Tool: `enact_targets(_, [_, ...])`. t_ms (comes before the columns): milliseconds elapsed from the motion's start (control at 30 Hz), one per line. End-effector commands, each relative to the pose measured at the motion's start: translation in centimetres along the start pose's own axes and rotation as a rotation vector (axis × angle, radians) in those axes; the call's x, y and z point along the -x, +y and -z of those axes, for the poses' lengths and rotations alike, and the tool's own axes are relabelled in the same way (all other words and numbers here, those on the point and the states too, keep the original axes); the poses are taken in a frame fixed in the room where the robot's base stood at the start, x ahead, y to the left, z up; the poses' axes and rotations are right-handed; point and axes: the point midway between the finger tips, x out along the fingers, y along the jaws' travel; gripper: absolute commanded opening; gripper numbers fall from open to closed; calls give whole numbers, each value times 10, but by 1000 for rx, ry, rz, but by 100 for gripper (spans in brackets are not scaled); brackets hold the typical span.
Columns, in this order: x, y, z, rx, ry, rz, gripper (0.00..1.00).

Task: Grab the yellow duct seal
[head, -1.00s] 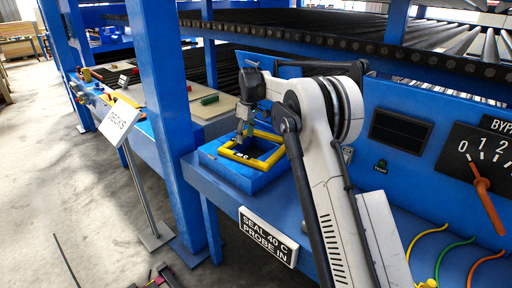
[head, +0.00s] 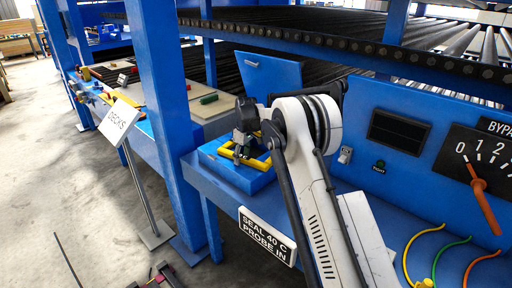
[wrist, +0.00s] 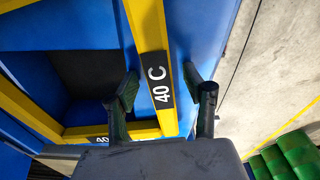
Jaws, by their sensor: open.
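The yellow duct seal (head: 262,163) is a square frame lying on the blue duct box (head: 243,184) on the bench. In the wrist view the seal's near bar (wrist: 149,40) carries a black "40 C" label. My gripper (head: 238,155) is open and low over the seal's left part in the head view. In the wrist view my gripper (wrist: 165,93) has one finger on each side of the labelled bar, with gaps visible. The left finger is over the frame's inner side, the right one outside it. My gripper and arm hide part of the seal in the head view.
A raised blue panel (head: 268,75) stands behind the box. A blue post (head: 160,110) and the "DECKS" sign (head: 118,120) stand to the left. A control panel with an orange lever (head: 488,200) and several coloured cables are at the right.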

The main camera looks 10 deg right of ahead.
Motion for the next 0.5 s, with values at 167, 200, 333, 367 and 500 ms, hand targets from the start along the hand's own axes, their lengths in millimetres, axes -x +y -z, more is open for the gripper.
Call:
enact_targets(167, [-1,0,0,0,0,0,46])
enact_targets(200, [-1,0,0,0,0,0,42])
enact_targets(333, [0,0,0,0,0,0,25])
enact_targets(367, [0,0,0,0,0,0,21])
enact_targets(500, [0,0,0,0,0,0,2])
